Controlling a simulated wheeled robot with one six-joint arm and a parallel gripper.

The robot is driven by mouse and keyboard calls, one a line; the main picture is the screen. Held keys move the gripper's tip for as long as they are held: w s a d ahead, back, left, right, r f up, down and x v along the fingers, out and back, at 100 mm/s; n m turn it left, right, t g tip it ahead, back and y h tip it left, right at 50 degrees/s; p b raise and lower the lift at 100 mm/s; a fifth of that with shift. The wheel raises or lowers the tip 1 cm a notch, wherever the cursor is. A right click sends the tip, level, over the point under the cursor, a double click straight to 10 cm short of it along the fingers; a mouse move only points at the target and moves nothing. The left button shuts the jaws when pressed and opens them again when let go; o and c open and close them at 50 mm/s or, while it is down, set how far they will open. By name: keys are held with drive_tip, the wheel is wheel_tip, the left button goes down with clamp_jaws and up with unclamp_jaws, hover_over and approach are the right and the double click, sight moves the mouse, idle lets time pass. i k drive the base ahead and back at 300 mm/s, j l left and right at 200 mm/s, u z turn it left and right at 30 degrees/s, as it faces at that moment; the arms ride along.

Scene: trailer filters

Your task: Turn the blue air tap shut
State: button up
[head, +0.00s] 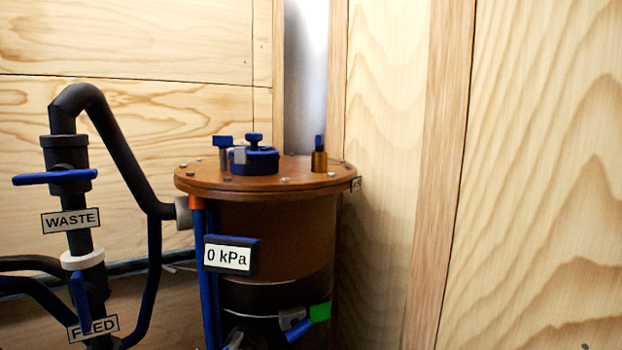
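A brown round filter vessel (262,230) stands in the corner, with a flat bolted lid (200,180). On the lid's right side is a small brass fitting with a blue handle (319,142) standing upright; it looks like the air tap. A blue T-shaped handle (222,140) and a blue knobbed cap (254,160) are on the lid's left half. My gripper is not in view, and nothing touches the lid.
A gauge (228,256) reads 0 kPa. At left, dark pipes carry a horizontal blue WASTE handle (54,178) and a near-vertical blue FEED handle (79,302). A blue handle (299,331) with a green tag is low on the vessel. Wooden walls (540,170) close the right side.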

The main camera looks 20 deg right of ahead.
sight(319, 138)
drive_tip(key=i+l, duration=0.5)
drive_tip(key=i+l+z, duration=0.1)
drive_tip(key=i+l, duration=0.4)
drive_tip(key=i, duration=0.15)
drive_tip(key=k+j+z, duration=0.4)
drive_tip(key=l, duration=0.1)
